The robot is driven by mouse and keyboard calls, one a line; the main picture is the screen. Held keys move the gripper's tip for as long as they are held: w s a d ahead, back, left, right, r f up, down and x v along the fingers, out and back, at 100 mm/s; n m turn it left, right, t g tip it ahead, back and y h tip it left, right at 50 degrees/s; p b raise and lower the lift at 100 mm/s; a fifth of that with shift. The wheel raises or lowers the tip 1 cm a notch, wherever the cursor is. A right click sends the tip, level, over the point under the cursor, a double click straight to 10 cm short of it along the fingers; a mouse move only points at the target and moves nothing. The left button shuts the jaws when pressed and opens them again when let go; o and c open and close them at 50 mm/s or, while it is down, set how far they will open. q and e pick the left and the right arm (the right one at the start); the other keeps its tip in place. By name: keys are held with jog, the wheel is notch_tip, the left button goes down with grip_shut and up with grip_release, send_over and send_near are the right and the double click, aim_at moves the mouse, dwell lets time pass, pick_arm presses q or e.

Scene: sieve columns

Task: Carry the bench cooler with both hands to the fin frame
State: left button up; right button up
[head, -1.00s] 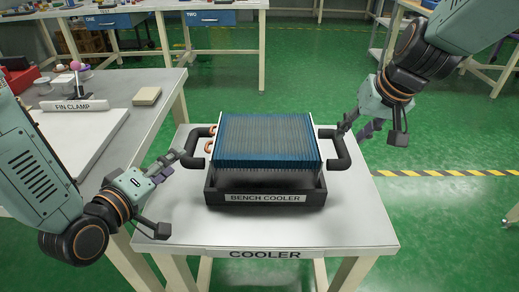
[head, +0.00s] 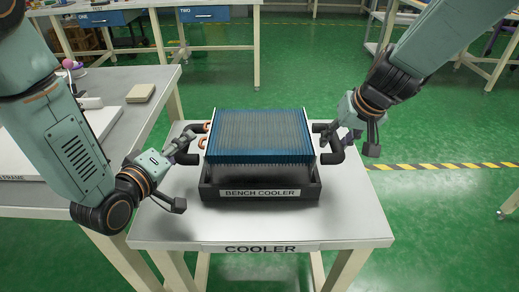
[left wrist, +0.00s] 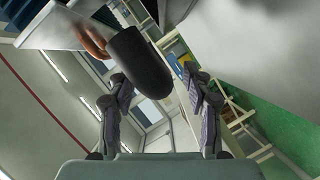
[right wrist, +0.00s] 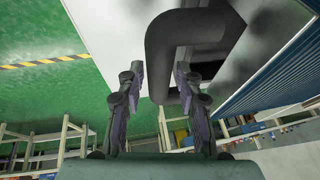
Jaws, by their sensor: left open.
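The bench cooler (head: 258,133) has blue fins and sits in a black tray (head: 258,193) on the table labelled COOLER. It has a dark bar handle on each side. My left gripper (head: 184,170) is open beside the left handle (head: 169,154); in the left wrist view that handle (left wrist: 138,65) lies ahead, between the spread fingers (left wrist: 153,85). My right gripper (head: 350,143) is at the right handle (head: 334,157). In the right wrist view the handle bar (right wrist: 170,45) comes down between its fingers (right wrist: 160,80), which are close on both sides; contact cannot be told.
The COOLER table (head: 365,220) has bare surface in front. Benches stand at the back. Green floor (head: 430,130) is open at the right.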

pick_arm(q)
jog(key=shift+w+d, duration=0.35)
jog(key=shift+w, duration=0.2)
pick_arm(e)
jog(key=shift+w+f, duration=0.2)
jog(key=shift+f, duration=0.45)
pick_arm(q)
jog(key=shift+f, duration=0.1)
pick_arm(e)
jog(key=shift+a, duration=0.1)
pick_arm(q)
jog(key=shift+w, duration=0.15)
pick_arm(e)
jog(key=shift+w, duration=0.1)
pick_arm(q)
jog(key=c, duration=0.7)
pick_arm(e)
jog(key=c, duration=0.7)
pick_arm(q)
grip_shut()
pick_arm(e)
grip_shut()
pick_arm(q)
jog(key=shift+w, duration=0.1)
pick_arm(e)
jog(key=shift+w+r, duration=0.1)
